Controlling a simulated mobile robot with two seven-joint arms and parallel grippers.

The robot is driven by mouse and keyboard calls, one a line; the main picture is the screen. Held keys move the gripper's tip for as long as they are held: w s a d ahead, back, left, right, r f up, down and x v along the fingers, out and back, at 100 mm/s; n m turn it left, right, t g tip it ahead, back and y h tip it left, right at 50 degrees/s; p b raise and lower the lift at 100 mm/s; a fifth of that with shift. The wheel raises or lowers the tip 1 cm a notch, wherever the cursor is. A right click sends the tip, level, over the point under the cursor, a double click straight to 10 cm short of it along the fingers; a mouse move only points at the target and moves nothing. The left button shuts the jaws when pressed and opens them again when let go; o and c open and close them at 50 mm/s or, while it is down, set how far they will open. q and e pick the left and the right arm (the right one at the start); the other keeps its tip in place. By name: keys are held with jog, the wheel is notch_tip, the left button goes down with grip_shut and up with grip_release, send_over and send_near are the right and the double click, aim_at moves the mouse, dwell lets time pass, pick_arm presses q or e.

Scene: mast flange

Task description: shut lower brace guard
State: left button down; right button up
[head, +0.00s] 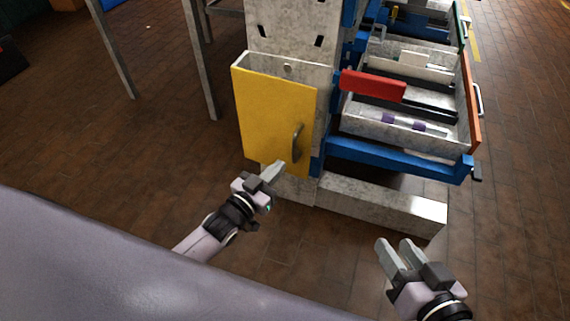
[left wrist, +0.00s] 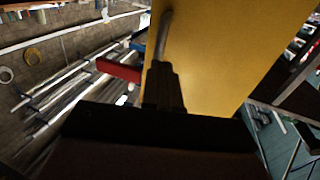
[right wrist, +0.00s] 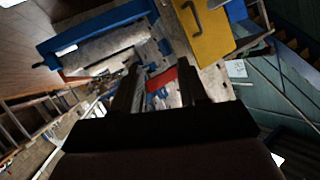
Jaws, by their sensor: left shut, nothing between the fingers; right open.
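The lower brace guard is a yellow panel (head: 272,112) with a grey bar handle (head: 297,142) near its right edge, on the front of the grey mast. My left gripper (head: 272,170) is shut and empty at the panel's lower edge, below and left of the handle. The left wrist view shows the yellow panel (left wrist: 225,50) close ahead of the fingers; contact is unclear. My right gripper (head: 400,252) is open and empty, low on the right, away from the panel.
A red bar (head: 373,86) sticks out right of the guard. Beyond it, a blue-framed rack (head: 400,160) holds open grey drawers with parts. A grey base beam (head: 385,205) runs along the floor to the right.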

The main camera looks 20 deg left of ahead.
aim_at(294, 153)
pick_arm(q)
jog(key=x, duration=0.2)
jog(key=shift+w+d+f+b, duration=0.15)
jog(key=shift+w+b, duration=0.1)
jog(key=shift+b, duration=0.15)
jog(key=shift+w+d, duration=0.15)
jog(key=shift+w, duration=0.5)
pick_arm(e)
jog(key=shift+w+a+f+y, duration=0.15)
jog(key=shift+a+y, duration=0.25)
jog(key=shift+a, duration=0.25)
pick_arm(q)
jog(key=shift+w+d+b, duration=0.35)
jog(key=shift+w+b, duration=0.05)
jog(key=shift+w, duration=0.2)
jog(key=shift+w+d, duration=0.15)
jog(key=shift+w, duration=0.15)
jog(key=shift+r, duration=0.25)
pick_arm(e)
jog(key=shift+d, duration=0.15)
jog(key=shift+s, duration=0.2)
